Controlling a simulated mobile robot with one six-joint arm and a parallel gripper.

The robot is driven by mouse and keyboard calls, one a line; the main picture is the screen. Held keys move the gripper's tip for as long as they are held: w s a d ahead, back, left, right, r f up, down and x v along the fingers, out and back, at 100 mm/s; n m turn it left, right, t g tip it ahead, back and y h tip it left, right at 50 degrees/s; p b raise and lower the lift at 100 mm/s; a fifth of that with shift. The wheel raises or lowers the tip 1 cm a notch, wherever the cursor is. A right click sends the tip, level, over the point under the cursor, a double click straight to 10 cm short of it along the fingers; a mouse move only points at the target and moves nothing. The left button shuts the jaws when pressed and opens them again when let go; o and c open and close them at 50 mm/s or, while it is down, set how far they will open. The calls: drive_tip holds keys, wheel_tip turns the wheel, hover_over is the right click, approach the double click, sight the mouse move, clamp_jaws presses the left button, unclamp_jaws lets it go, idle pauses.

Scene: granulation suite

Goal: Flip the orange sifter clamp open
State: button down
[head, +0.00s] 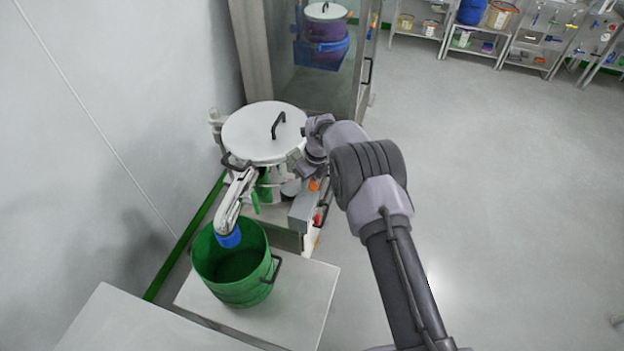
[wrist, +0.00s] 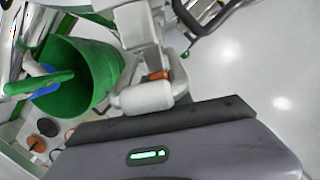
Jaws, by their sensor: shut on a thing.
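The sifter (head: 255,135) is a round machine with a pale lid and a black handle, at the centre left of the head view. A small orange part, the sifter clamp (head: 314,185), shows at its right side. It also shows in the wrist view (wrist: 157,75), beside a white cylindrical part. My gripper (head: 303,170) is at the sifter's right side, close against the clamp. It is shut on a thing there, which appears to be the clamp. The fingertips and the exact contact are hidden, and the clamp's position is hard to tell.
A green bin (head: 228,290) stands below the blue-ended spout (head: 230,237). A grey control box with a red button (head: 318,217) is just below my gripper. A glass-fronted cabinet (head: 310,85) stands behind. The floor to the right is clear.

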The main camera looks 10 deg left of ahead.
drive_tip(key=shift+w+a+r, duration=0.4)
drive_tip(key=shift+a+r, duration=0.05)
drive_tip(key=shift+r, duration=0.3)
drive_tip(key=c, duration=1.3)
unclamp_jaws()
drive_tip(key=shift+a, duration=0.1)
drive_tip(key=shift+o, duration=0.9)
drive_tip(key=shift+s+a+f, duration=0.1)
drive_tip(key=shift+a+f, duration=0.1)
drive_tip(key=shift+f, duration=0.1)
drive_tip(key=shift+d, duration=0.3)
wheel_tip(320, 180, up, 17)
drive_tip(key=s+d+p, duration=0.2)
drive_tip(key=shift+s+d, duration=0.2)
drive_tip(key=shift+d, duration=0.2)
